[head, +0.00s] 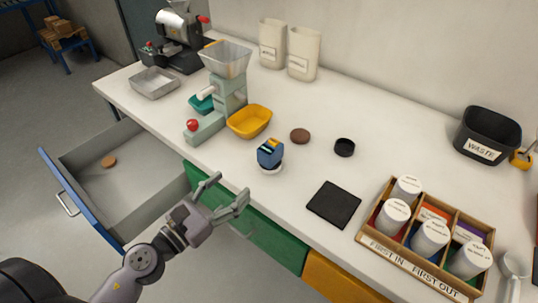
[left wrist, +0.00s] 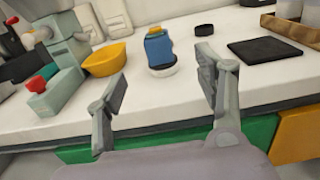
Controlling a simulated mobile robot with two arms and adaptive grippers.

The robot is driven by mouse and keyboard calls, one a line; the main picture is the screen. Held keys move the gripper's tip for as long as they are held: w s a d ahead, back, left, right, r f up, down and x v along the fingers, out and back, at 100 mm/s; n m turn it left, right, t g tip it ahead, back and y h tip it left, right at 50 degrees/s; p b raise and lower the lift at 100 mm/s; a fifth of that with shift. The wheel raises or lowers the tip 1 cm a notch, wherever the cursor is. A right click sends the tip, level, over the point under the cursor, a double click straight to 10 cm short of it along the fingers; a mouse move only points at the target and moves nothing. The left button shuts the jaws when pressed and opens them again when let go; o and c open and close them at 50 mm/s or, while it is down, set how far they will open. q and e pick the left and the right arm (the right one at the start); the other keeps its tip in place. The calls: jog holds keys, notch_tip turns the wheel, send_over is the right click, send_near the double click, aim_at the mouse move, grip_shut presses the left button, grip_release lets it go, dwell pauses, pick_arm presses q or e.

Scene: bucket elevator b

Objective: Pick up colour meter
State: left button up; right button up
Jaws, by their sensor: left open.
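The colour meter, which I take to be the small blue device with a dark and yellow top (head: 270,152), stands upright on a round white base near the table's front edge. In the left wrist view the blue device (left wrist: 158,48) shows ahead, between the fingers in the picture. My left gripper (head: 228,190) is open and empty, in front of the table edge and apart from the device. Its two spread fingers also show in the left wrist view (left wrist: 162,78). My right gripper is not in view.
A yellow tray (head: 250,121) and a grey-green machine (head: 229,92) stand left of the device. A brown disc (head: 300,136), black cap (head: 344,147) and black mat (head: 334,204) lie right. A blue-fronted drawer (head: 80,201) is open below left. A wooden crate (head: 404,262) holds labelled jars.

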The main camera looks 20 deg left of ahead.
pick_arm(q)
jog(key=p, duration=0.5)
send_near(270, 146)
jog(key=x, duration=0.4)
jog(key=shift+w+d+f, duration=0.1)
jog(key=shift+d+f, duration=0.15)
jog(key=shift+d, duration=0.1)
jog(key=x, duration=0.5)
jog(key=shift+w+a+f, duration=0.15)
jog(key=shift+w+f, duration=0.1)
jog(key=shift+w, duration=0.2)
jog(key=shift+s, duration=0.1)
jog(key=shift+c, duration=0.3)
jog(key=c, duration=0.7)
jog(key=shift+r, duration=0.1)
grip_shut()
